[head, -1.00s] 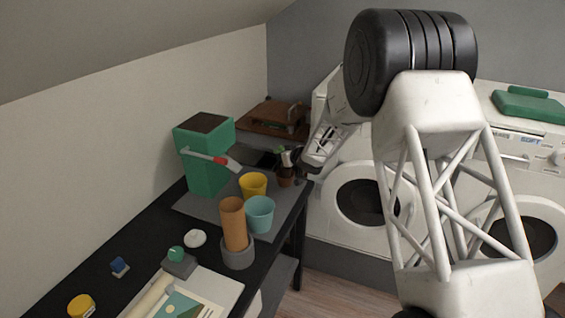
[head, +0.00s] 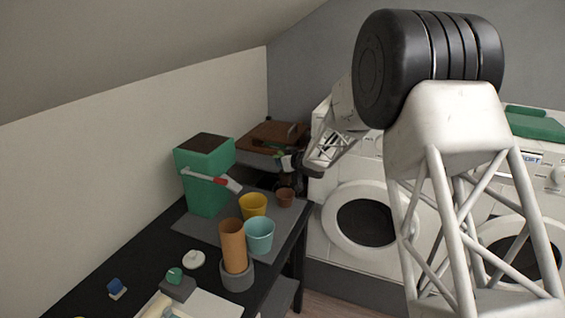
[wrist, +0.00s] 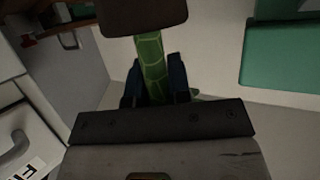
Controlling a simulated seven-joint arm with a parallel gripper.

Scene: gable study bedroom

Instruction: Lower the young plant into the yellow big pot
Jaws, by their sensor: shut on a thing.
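My gripper (head: 296,164) is shut on the young plant (head: 279,154) and holds it above the back right of the dark table. In the wrist view my gripper (wrist: 155,78) has its dark fingers on both sides of the green stem (wrist: 151,52), with a dark brown root block at the top of the picture. The yellow big pot (head: 253,206) stands upright on the grey mat, below and left of my gripper in the head view. The plant is apart from it. The bottom of the yellow pot's inside is hidden.
A small terracotta pot (head: 285,198) stands right of the yellow pot. A turquoise pot (head: 259,236) and a tall orange cylinder (head: 233,243) stand in front. A green box (head: 204,176) with a red-handled tool is at left. Washing machines (head: 366,214) stand right.

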